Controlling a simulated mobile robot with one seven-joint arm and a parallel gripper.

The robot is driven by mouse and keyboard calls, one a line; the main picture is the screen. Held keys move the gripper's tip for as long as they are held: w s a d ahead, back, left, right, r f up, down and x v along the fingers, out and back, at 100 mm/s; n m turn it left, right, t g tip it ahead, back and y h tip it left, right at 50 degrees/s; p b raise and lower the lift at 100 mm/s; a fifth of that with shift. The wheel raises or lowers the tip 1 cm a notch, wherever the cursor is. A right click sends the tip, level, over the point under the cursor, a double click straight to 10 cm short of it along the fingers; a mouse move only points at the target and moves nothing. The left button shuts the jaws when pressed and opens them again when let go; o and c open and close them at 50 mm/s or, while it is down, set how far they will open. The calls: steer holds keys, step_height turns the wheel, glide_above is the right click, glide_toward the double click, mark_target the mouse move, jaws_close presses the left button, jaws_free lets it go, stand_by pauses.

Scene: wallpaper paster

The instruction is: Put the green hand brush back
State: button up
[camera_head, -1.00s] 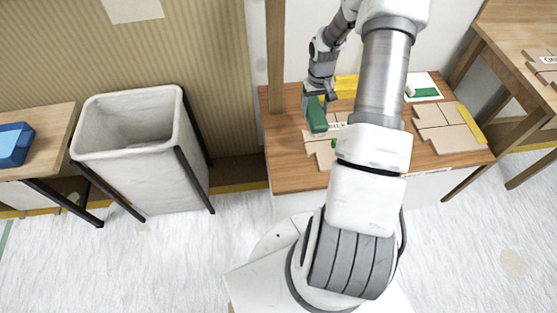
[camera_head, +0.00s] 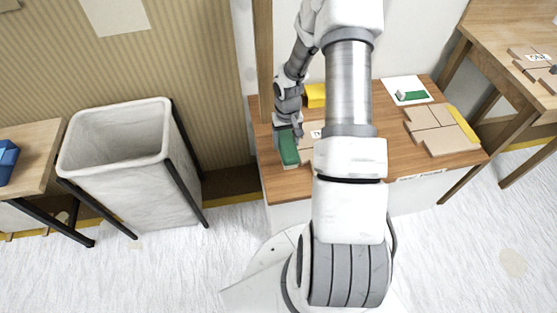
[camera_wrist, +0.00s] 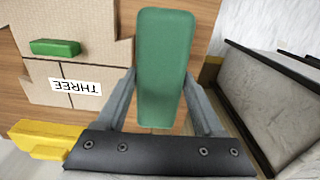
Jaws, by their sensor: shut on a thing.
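The green hand brush (camera_head: 288,148) is a long green block at the left part of the wooden table. My gripper (camera_head: 287,128) is shut on it. In the wrist view the brush (camera_wrist: 163,68) sits between the two grey fingers of my gripper (camera_wrist: 165,100) and points away from the palm. I cannot tell whether it touches the table. A white sheet with a green brush-like picture (camera_head: 408,91) lies at the table's back right.
Cardboard panels (camera_wrist: 75,20), one labelled THREE, lie beside the brush with a small green block (camera_wrist: 55,47) on them. A yellow block (camera_head: 316,95) lies behind. More panels (camera_head: 437,130) lie right. A white bin (camera_head: 120,160) stands left of the table.

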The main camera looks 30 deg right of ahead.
steer(key=a+f, duration=0.2)
steer(key=a, duration=0.1)
steer(key=shift+s+b, duration=0.3)
steer(key=shift+s, duration=0.1)
steer(key=shift+a+f+b, duration=0.1)
steer(key=shift+f+b, duration=0.45)
steer(key=shift+f, duration=1.25)
steer(key=shift+f, duration=0.15)
steer(key=o, duration=1.4)
